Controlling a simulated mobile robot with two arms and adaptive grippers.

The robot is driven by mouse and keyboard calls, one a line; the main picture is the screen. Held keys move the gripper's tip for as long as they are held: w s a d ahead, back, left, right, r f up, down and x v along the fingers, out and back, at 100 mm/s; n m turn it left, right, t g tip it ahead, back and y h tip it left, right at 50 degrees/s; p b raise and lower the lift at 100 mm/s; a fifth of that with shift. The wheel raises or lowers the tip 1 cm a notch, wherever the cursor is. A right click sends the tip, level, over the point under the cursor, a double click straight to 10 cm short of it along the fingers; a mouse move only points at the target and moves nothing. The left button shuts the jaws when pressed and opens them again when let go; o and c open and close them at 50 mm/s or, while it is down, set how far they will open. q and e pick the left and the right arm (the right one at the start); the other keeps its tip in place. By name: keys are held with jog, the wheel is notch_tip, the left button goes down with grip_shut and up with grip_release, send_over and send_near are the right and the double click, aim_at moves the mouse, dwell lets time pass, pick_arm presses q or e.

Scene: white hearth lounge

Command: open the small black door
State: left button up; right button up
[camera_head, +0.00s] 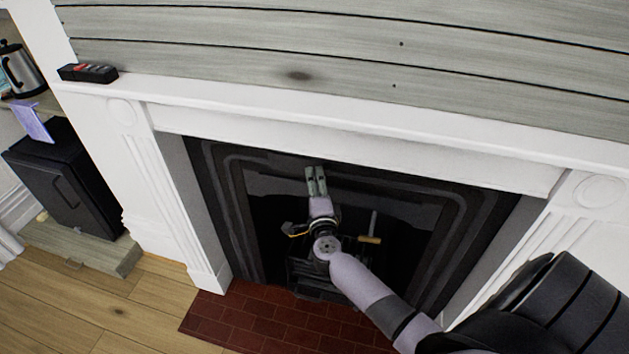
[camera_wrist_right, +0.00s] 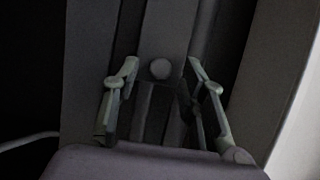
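My right gripper (camera_head: 316,181) is in front of the dark fireplace opening in the head view, fingers pointing away from me. In the right wrist view my right gripper (camera_wrist_right: 161,84) is open, its two greenish fingers apart. A small round grey knob (camera_wrist_right: 160,69) shows between the fingertips, on a dark upright panel (camera_wrist_right: 165,25); the fingers do not appear closed on it. Whether this panel is the small black door is too dark to tell. A small black cabinet (camera_head: 66,182) with a closed front stands at the left in the head view. My left gripper is not in view.
The white fireplace surround (camera_head: 340,135) frames the black metal insert (camera_head: 225,200). A grate and a brass-coloured handle (camera_head: 370,239) are near my right gripper. A red brick hearth (camera_head: 260,322) lies below. A dark remote-like object (camera_head: 88,73) lies on the mantel. Wooden floor is clear at left.

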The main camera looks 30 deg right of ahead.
jog(key=shift+w+d, duration=0.25)
jog(key=shift+w, duration=0.15)
grip_shut()
dwell(0.7)
